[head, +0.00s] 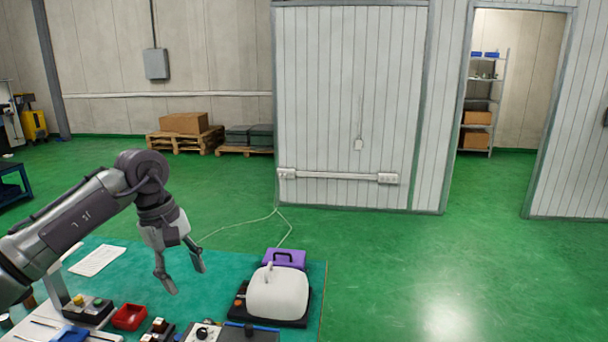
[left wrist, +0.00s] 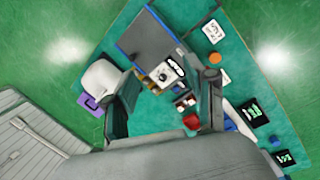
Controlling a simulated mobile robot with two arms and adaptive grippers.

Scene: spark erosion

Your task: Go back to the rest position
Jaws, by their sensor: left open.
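My left gripper (head: 184,279) hangs above the teal-topped table (head: 225,262) with its fingers pointing down. It is open and nothing shows between its fingers. In the left wrist view the two dark fingers of the left gripper (left wrist: 162,118) stand apart over the table. My left arm comes in from the left edge of the head view. My right gripper is not in view.
The table holds a white rounded device (head: 278,292) on a black base, a purple case (head: 284,258), a red tray (head: 129,317), a control box (head: 203,333) and a white sheet (head: 97,260). Green floor lies open to the right. A panelled wall (head: 350,95) stands behind.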

